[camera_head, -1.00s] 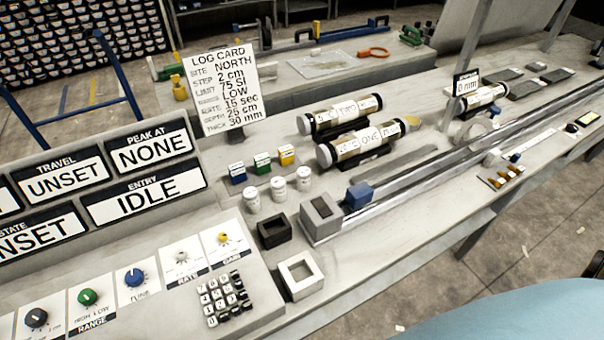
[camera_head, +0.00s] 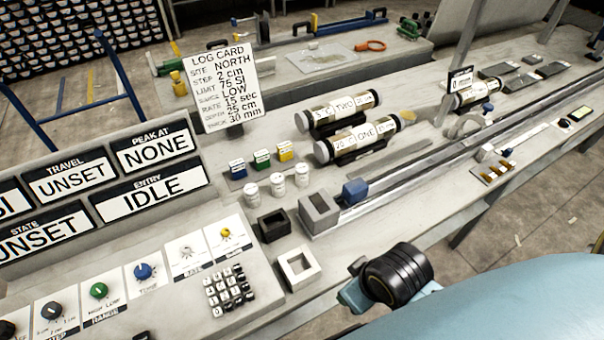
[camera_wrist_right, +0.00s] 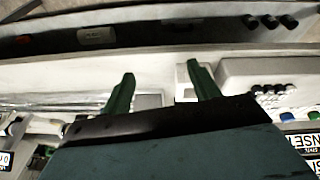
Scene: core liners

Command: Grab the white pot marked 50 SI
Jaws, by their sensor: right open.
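Three small white pots stand in a row on the bench in the head view: a left pot (camera_head: 250,192), a middle pot (camera_head: 277,186) and a right pot (camera_head: 301,176). Their markings are too small to read, so I cannot tell which is 50 SI. My right gripper (camera_wrist_right: 158,74) shows two green fingers spread apart with nothing between them, above the bench's front side. In the head view only part of my right arm shows at the lower right, away from the pots. My left gripper is not in view.
Behind the pots are blue, green (camera_head: 262,159) and yellow blocks. In front are a black square holder (camera_head: 273,226), a white square frame (camera_head: 299,267) and a grey block (camera_head: 319,213) on the rail. The log card (camera_head: 224,86) stands behind; the keypad (camera_head: 229,291) is front left.

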